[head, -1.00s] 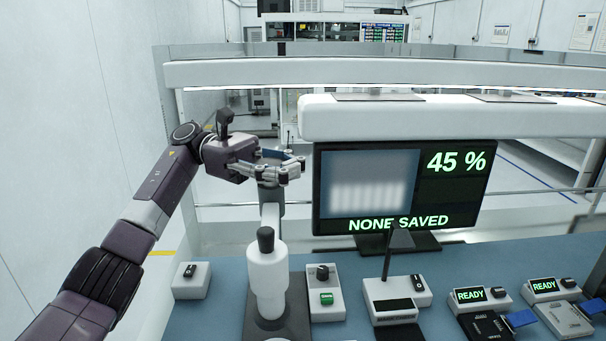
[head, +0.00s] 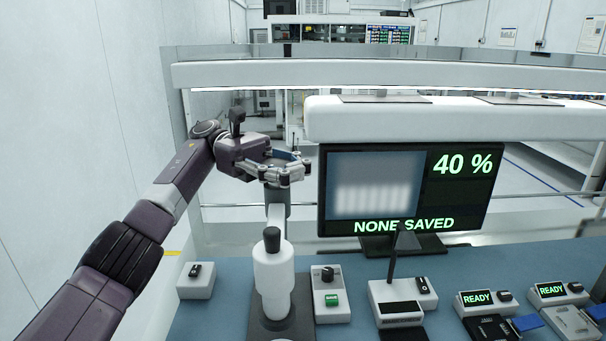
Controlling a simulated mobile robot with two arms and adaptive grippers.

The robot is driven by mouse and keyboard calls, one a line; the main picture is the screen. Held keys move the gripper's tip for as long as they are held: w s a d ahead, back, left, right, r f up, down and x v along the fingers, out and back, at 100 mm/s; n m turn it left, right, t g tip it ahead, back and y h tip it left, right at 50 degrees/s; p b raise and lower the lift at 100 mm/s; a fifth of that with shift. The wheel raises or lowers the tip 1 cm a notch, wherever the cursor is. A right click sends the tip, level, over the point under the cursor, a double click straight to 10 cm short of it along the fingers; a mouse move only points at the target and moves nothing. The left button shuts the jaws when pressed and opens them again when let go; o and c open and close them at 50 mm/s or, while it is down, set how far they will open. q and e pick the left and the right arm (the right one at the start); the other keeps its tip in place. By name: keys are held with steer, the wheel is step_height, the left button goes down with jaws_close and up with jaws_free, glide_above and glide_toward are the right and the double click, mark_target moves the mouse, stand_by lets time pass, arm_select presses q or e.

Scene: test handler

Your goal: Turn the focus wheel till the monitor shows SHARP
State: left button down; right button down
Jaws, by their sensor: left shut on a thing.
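The monitor (head: 463,205) stands at the back of the bench. It reads 40 % and NONE SAVED, and its picture of several pale bars is blurred. A white and grey upright instrument (head: 274,279) with a black top stands left of the monitor. My left gripper (head: 285,171) is above and behind the instrument's black top, at the upper end of a grey post (head: 277,212). Its fingers are shut on the focus wheel there, which they mostly hide. My right gripper is not in view.
A small switch box (head: 193,284) stands left of the instrument. A box with a green button (head: 331,300) and a white unit with a dark panel (head: 397,300) stand right. Two READY units (head: 478,299) are farther right. A white beam (head: 440,119) hangs above the monitor.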

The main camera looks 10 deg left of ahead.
arm_select(q)
steer(key=c, duration=2)
jaws_free()
steer(key=shift+w+a+r, duration=0.15)
steer(key=shift+a+r, duration=0.05)
steer(key=shift+r, duration=0.2)
steer(key=shift+c, duration=0.2)
steer(key=o, duration=0.5)
steer(key=shift+w+a+f, duration=0.2)
steer(key=shift+f, duration=0.05)
steer(key=shift+o, duration=0.4)
steer(key=shift+s+d, duration=0.15)
steer(key=shift+d, duration=0.1)
steer(key=shift+f, duration=0.15)
steer(key=shift+n+t, duration=0.3)
steer(key=shift+t, duration=0.1)
